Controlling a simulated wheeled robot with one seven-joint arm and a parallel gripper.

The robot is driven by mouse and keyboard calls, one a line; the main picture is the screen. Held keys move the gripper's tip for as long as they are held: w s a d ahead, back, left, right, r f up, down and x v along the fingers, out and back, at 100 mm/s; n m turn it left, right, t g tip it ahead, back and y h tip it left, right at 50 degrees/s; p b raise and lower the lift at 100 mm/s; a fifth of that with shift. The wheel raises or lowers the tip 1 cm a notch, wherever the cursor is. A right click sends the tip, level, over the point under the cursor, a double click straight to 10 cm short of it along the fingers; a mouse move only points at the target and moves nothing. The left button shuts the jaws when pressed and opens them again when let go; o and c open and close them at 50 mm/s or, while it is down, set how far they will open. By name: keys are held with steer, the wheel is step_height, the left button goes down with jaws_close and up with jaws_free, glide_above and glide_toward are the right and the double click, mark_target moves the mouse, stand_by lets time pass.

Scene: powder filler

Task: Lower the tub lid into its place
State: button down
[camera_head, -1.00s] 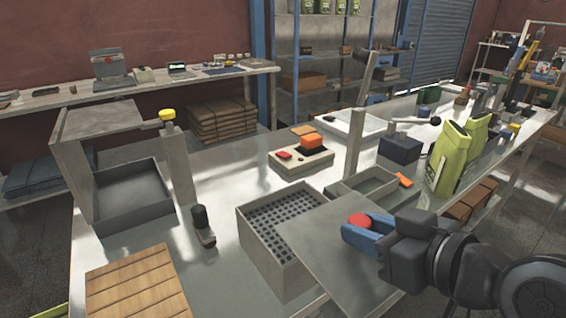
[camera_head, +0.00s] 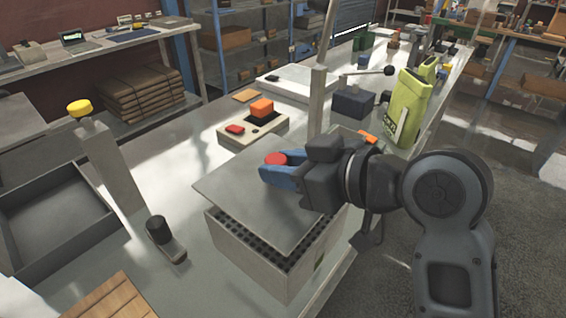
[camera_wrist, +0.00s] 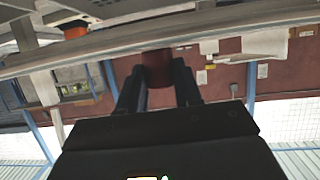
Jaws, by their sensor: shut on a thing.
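The tub lid (camera_head: 245,205) is a flat grey plate with a red knob (camera_head: 276,158). My gripper (camera_head: 279,172), with blue fingers, is shut on the knob. The wrist view shows the dark red knob (camera_wrist: 158,66) between the two fingers, with the lid (camera_wrist: 215,28) seen edge-on. The tub (camera_head: 248,262) is a pale box with a grid of dark holes inside. The lid hangs over most of it, slightly askew, and overhangs at the left. A strip of holes shows along the front and right. I cannot tell whether the lid touches the rim.
An upright post (camera_head: 318,105) stands just behind the lid. A control box (camera_head: 252,128) with an orange block lies further back. A short black-knobbed lever (camera_head: 160,232) and a tall post with a yellow cap (camera_head: 79,108) stand to the left. Open table lies between.

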mark_target(286, 194)
steer(key=shift+d, duration=0.1)
steer(key=shift+f+b, duration=1.25)
steer(key=shift+f, duration=0.8)
steer(key=shift+f+b, duration=0.3)
steer(key=shift+f, duration=0.25)
steer(key=c, duration=0.7)
jaws_free()
steer(key=shift+s, duration=0.1)
